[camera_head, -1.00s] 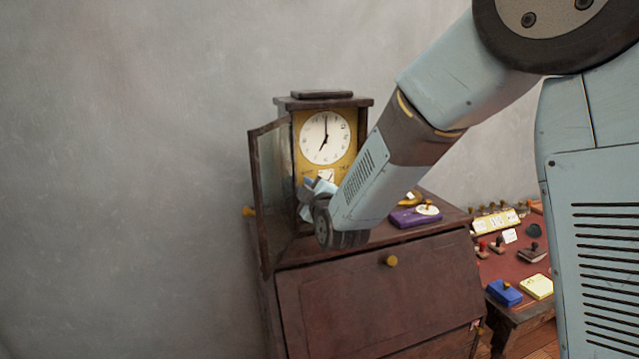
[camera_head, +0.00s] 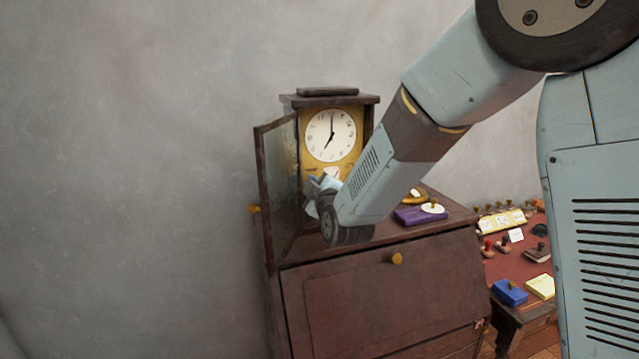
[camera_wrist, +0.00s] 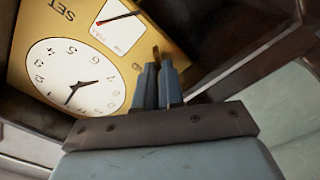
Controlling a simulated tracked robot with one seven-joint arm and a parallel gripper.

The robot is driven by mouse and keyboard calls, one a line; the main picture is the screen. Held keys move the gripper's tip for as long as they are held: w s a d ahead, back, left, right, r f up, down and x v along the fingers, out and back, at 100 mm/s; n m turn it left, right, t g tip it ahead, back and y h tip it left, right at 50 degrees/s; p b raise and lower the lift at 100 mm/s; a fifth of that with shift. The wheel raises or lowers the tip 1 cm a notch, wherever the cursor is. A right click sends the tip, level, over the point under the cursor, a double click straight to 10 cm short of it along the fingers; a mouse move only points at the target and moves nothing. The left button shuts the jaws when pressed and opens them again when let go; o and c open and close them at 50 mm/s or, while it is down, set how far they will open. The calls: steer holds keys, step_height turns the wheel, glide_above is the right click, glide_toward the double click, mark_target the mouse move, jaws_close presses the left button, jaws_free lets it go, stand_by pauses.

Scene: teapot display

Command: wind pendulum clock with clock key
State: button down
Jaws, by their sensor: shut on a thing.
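The pendulum clock (camera_head: 331,135) stands upright on a dark wooden cabinet, with its glazed door (camera_head: 277,190) swung open to the left. Its white dial and gold front plate also show in the wrist view (camera_wrist: 75,77), upside down and tilted. My gripper (camera_head: 322,186) is in front of the lower part of the clock's front. In the wrist view my gripper's fingers (camera_wrist: 157,70) are close together on a small brass piece, apparently the clock key (camera_wrist: 156,52), at the gold plate beside the dial. Most of the key is hidden, and I cannot tell whether it sits in a hole.
The cabinet (camera_head: 390,300) has a purple block (camera_head: 420,216) with a pale round top on it, right of my arm. A lower red-topped table (camera_head: 520,262) at the right holds stamps and coloured blocks. The open door stands close to the left of my gripper.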

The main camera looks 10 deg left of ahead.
steer(key=shift+w+d+r+m, duration=0.1)
steer(key=shift+w+d+m, duration=0.05)
steer(key=shift+m, duration=0.25)
steer(key=m, duration=0.6)
steer(key=d+m, duration=0.1)
steer(key=m, duration=0.3)
steer(key=shift+w+r, duration=0.3)
steer(key=m, duration=0.4)
steer(key=shift+w+d+m, duration=0.1)
steer(key=shift+d+m, duration=0.05)
steer(key=shift+m, duration=0.25)
steer(key=m, duration=0.4)
steer(key=shift+d+f, duration=0.1)
steer(key=shift+f, duration=0.05)
steer(key=shift+w, duration=0.1)
steer(key=c, duration=1.6)
jaws_free()
steer(key=shift+o, duration=0.2)
steer(key=shift+f, duration=0.1)
